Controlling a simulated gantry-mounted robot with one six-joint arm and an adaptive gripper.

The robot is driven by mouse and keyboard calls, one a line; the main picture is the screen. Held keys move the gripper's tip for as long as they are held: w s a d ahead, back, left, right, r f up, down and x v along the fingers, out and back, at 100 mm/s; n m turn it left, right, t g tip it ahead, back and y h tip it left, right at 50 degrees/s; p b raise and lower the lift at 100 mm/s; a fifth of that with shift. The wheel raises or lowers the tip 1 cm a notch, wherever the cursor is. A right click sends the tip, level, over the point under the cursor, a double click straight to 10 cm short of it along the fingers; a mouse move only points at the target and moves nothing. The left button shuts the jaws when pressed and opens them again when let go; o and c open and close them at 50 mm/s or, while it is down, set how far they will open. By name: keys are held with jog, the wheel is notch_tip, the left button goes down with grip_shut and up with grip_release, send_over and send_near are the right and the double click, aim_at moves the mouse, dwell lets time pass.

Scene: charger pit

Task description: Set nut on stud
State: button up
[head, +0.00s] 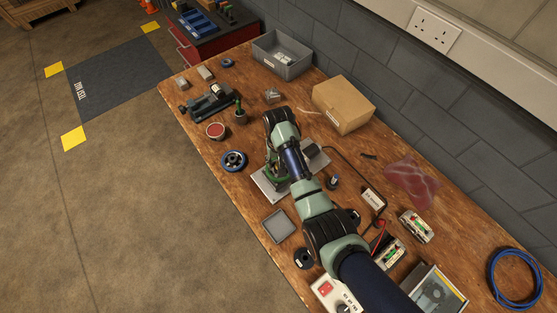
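A pale metal plate (305,168) lies on the middle of the workbench. My arm crosses over it from the lower right and covers much of it. Green parts show beside the arm at the plate's left side, too small and covered to make out clearly. A dark round part (312,148) shows at the plate's upper right. I cannot make out the nut or the stud; they are too small or hidden behind my arm. My gripper is hidden behind the arm links, so its fingers and anything in them do not show.
The wooden workbench (232,190) is crowded. A cardboard box (343,104) and a grey bin (281,55) stand along the wall. A blue-rimmed wheel (233,161), a red-topped tin (215,131) and a small grey tray (278,226) lie left of my arm. A blue cable coil (514,279) lies far right.

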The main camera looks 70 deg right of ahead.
notch_tip(320, 180, up, 8)
jog(key=shift+f, duration=0.2)
dwell(0.8)
